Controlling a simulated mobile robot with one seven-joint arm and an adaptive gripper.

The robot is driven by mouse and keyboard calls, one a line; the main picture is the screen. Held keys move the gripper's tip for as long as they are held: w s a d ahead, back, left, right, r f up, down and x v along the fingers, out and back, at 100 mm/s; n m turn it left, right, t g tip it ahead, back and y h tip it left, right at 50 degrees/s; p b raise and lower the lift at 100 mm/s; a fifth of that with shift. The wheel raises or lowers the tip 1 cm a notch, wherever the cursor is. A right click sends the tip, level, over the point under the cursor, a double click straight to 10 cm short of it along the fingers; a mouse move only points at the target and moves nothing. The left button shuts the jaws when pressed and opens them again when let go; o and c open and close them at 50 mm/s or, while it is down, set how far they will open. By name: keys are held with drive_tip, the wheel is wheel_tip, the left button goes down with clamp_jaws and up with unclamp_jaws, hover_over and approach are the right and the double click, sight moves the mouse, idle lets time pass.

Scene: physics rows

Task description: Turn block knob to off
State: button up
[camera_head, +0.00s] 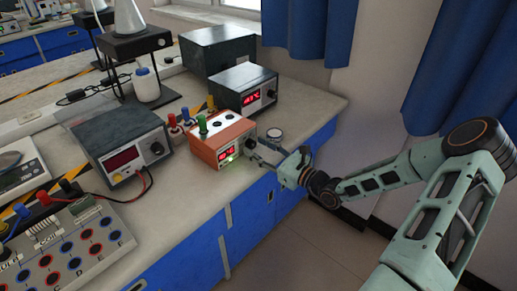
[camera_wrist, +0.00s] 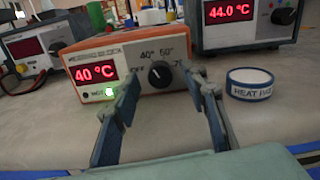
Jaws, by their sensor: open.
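The orange block heater (camera_head: 222,138) stands near the bench's front edge, with a red display and colored tubes on top. In the wrist view, the heater (camera_wrist: 92,50) shows "40 °C" and a lit green light. A pale pointer mark shows on the knob, seemingly toward the upper left. My gripper (camera_wrist: 165,88) is open, its fingers either side of the knob in the picture, contact not visible. It also shows in the head view (camera_head: 264,152).
A dark unit reading 44.0 °C (camera_wrist: 247,22) stands behind to the right. A round container labelled "HEAT PA…" (camera_wrist: 249,84) sits right of my fingers. A dark power supply (camera_head: 122,145) with red and black leads stands left.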

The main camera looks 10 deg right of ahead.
drive_tip(key=shift+c, duration=0.3)
clamp_jaws()
drive_tip(key=shift+n, duration=0.3)
drive_tip(key=n, duration=0.4)
drive_tip(key=n+b, duration=0.2)
drive_tip(key=n, duration=0.1)
drive_tip(key=shift+f, duration=0.15)
drive_tip(key=shift+n+b, duration=0.55)
drive_tip(key=shift+n, duration=0.55)
